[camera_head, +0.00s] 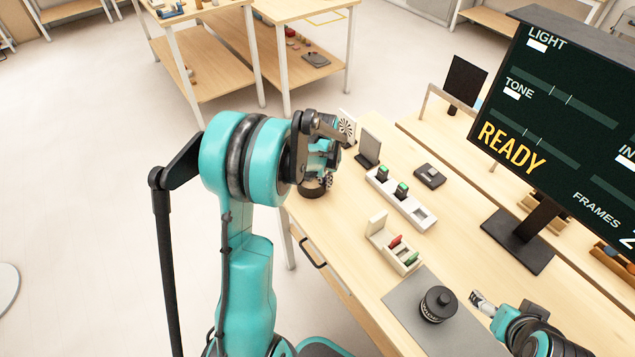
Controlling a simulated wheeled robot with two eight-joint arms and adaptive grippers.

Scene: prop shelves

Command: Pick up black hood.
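A dark, short round piece (312,190), which looks like the black hood, sits at the left edge of the wooden table. My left gripper (325,178) is right above and against it, pointing down. My own wrist covers much of the gripper, so I cannot tell whether its fingers are open or closed around the piece. A black ribbed lens-like cylinder (437,304) stands upright on a grey mat (405,302) at the front. My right gripper (481,299) is to the right of that cylinder, apart from it; its finger opening is unclear.
A white fan-patterned card (346,127) and a grey upright plate (369,146) stand close behind my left gripper. A white tray (417,214) with green-topped pieces, a cream holder (379,225), a small black box (430,175) and a large monitor (560,110) occupy the table.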

